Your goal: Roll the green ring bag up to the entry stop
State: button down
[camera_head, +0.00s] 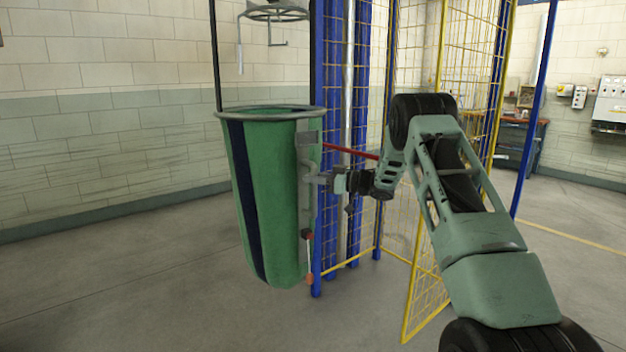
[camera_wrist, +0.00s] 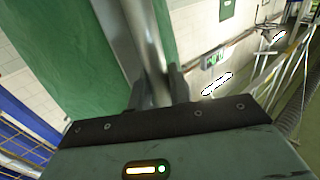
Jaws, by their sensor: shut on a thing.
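The green ring bag (camera_head: 275,190) hangs upright from a grey ring at its rim, with a dark blue stripe down its side. A grey upright bar (camera_head: 304,160) runs along the bag's right side; it also shows in the wrist view (camera_wrist: 150,45). My gripper (camera_head: 318,180) is shut on this grey bar, at the bag's right side. In the wrist view its fingers (camera_wrist: 160,88) stand on either side of the bar, close to the green cloth. A red bar (camera_head: 350,151) sticks out to the right behind the bag; I cannot tell whether it is the entry stop.
Blue posts and yellow mesh fencing (camera_head: 470,60) stand right behind the bag and my arm. A yellow-edged mesh panel (camera_head: 425,290) reaches low towards the front. A grey hooked ring (camera_head: 277,12) hangs above the bag. The floor (camera_head: 120,280) at left is clear.

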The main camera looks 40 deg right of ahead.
jog(key=c, duration=1.3)
grip_release()
jog(key=shift+c, duration=0.2)
jog(key=b+v, duration=0.3)
jog(key=v, duration=1.4)
jog(key=shift+s, duration=0.2)
